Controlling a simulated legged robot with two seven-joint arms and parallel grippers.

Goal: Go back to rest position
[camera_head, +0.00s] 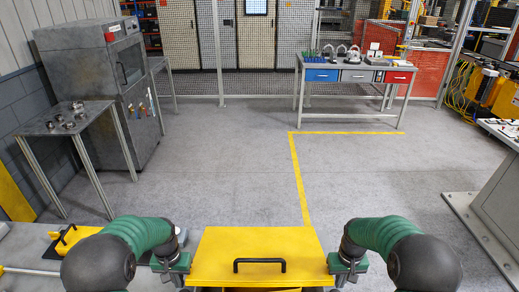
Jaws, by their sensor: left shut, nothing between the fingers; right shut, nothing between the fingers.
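My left gripper (171,264) is at the bottom of the view, just left of a yellow panel (222,248) with a black handle (259,265). My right gripper (347,265) is just right of the same panel. Both grippers are shut and hold nothing that I can see. Their fingertips are small and partly hidden by the arms, and I cannot tell whether they touch the panel. Both green-sleeved arms are bent and low, roughly mirrored.
A grey table (68,119) with several metal rings stands at left beside a grey machine (99,80). A workbench (355,67) with drawers stands at the back. A grey surface with a yellow part (68,240) is at lower left. The middle floor is clear, with a yellow line (298,180).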

